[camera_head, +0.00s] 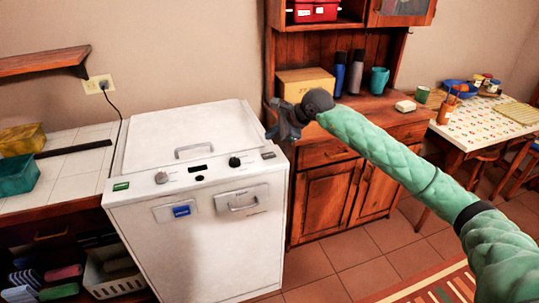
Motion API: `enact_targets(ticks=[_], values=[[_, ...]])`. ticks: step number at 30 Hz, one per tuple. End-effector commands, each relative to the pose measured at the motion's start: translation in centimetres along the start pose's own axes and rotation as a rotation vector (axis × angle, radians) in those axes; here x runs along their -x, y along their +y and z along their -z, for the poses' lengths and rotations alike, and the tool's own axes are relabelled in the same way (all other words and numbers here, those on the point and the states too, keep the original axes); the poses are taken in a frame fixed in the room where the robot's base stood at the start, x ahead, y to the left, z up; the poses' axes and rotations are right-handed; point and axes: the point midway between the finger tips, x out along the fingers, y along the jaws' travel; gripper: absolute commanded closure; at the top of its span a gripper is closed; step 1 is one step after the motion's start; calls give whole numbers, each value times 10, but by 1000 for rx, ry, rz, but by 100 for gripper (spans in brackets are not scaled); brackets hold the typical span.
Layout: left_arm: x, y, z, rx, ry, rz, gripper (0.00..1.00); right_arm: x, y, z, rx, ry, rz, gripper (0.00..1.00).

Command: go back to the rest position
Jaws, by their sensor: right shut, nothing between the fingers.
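My right arm, in a green quilted sleeve, reaches in from the right edge of the head view toward the middle. My right gripper (284,123) is at its end, shut and empty. It appears in front of the gap between the white machine (190,180) and the wooden cabinet (335,190), above floor level. I cannot tell how far it is from either one. My left gripper is not in view.
A tiled counter (75,165) with yellow and teal containers stands at the left. The cabinet top holds a wooden box (305,83), dark bottles and a teal cup (379,79). A table (480,122) stands at the right. Tiled floor (385,250) shows below.

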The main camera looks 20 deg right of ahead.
Motion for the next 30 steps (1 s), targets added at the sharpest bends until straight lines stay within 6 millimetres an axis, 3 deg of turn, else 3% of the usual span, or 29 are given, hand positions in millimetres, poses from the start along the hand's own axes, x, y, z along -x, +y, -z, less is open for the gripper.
enact_targets(ticks=[20,26,30], values=[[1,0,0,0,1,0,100,9,-14,-14,-75,-45,42,100],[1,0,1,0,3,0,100,16,-39,-49,-196,-248,151,100],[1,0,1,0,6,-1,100,35,-56,-87,-329,-477,211,100]])
